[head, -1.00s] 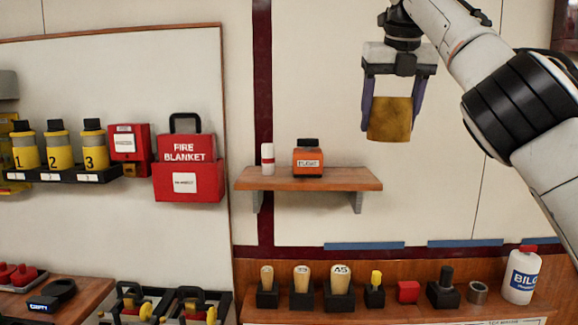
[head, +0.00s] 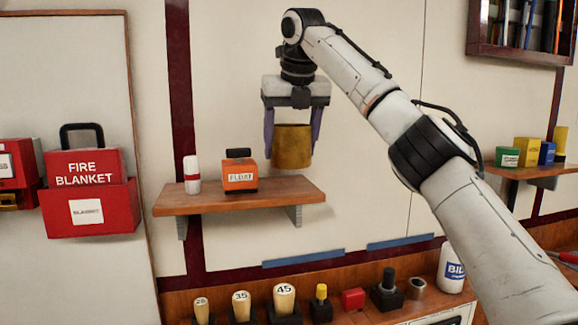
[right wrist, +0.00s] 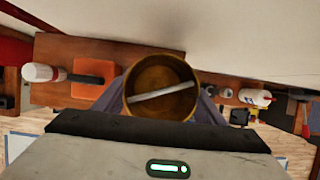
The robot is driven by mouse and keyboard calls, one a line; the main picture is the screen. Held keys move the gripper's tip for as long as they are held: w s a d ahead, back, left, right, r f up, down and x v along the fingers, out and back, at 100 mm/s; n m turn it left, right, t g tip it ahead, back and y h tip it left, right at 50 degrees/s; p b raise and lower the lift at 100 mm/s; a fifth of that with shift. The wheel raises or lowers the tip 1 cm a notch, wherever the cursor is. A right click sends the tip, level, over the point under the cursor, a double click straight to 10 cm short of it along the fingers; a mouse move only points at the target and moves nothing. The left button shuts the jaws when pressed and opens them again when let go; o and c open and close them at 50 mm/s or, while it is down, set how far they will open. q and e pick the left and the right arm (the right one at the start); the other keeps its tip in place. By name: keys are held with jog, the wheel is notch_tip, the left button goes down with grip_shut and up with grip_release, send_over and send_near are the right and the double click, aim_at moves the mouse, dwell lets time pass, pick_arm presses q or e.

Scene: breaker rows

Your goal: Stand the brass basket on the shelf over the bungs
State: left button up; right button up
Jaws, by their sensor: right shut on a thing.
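The brass basket (head: 292,147) is an upright, open-topped cylinder. My right gripper (head: 293,135) is shut on it, with a finger on each side. In the right wrist view I look down into the basket (right wrist: 150,78), and a pale bar crosses its mouth. The wooden shelf (head: 215,203) is on the wall over the bungs. The basket is above the shelf's right end, with a small gap seemingly below it. The bungs, 25 (head: 201,312), 35 (head: 241,307) and 45 (head: 284,300), stand in dark holders below. My left gripper is out of view.
A white-and-red bottle (head: 191,175) and an orange float box (head: 239,175) stand on the shelf's left and middle. Its right part is clear. Below are a yellow-topped item (head: 320,295), a red block (head: 353,299) and a white bottle (head: 452,270). A fire blanket box (head: 90,210) hangs left.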

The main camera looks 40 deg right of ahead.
aim_at(290, 165)
jog(key=shift+w+f, duration=0.1)
jog(key=shift+f, duration=2.25)
jog(key=o, duration=1.5)
jog(key=v, duration=1.2)
jog(key=shift+a, duration=0.15)
